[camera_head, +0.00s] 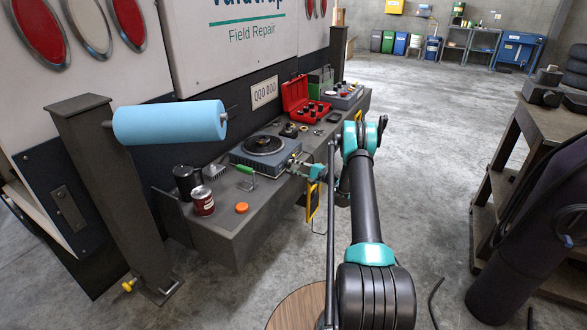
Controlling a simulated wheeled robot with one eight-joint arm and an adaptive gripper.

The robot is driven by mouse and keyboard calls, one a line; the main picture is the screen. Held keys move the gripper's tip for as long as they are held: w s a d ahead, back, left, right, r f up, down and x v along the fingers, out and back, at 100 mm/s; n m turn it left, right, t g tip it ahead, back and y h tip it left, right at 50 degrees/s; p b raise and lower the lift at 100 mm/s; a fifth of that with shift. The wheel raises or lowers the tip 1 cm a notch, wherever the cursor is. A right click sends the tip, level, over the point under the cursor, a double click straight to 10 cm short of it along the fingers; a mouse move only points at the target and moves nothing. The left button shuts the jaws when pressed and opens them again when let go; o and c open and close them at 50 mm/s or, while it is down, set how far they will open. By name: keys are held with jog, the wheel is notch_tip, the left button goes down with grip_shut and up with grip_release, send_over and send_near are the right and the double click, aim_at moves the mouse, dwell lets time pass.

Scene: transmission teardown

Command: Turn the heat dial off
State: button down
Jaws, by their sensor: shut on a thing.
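A blue-grey heater box (245,160) with a round dark plate (264,144) on top sits on the grey bumper ledge. My gripper (295,163) is at the right front side of this heater, with my arm reaching to it from the right. Its fingers are small in the view and look closed against the heater's side, where the heat dial would be. The dial itself is hidden by the fingers, and its setting cannot be read.
On the ledge (225,225) are a green-handled tool (245,170), a red can (202,201), a dark can (186,182) and an orange cap (241,208). A red open case (299,100) stands beyond the heater. A blue roll (170,123) hangs left. Floor behind is clear.

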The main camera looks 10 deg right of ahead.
jog(key=n, duration=0.4)
jog(key=shift+s+n, duration=0.1)
jog(key=shift+n, duration=0.2)
jog(key=n, duration=0.3)
jog(key=shift+n, duration=0.4)
jog(key=n, duration=1.2)
jog(key=shift+s+n, duration=0.1)
jog(key=shift+n, duration=0.2)
jog(key=n, duration=0.3)
jog(key=shift+n, duration=0.3)
jog(key=n, duration=0.8)
jog(key=shift+n, duration=0.3)
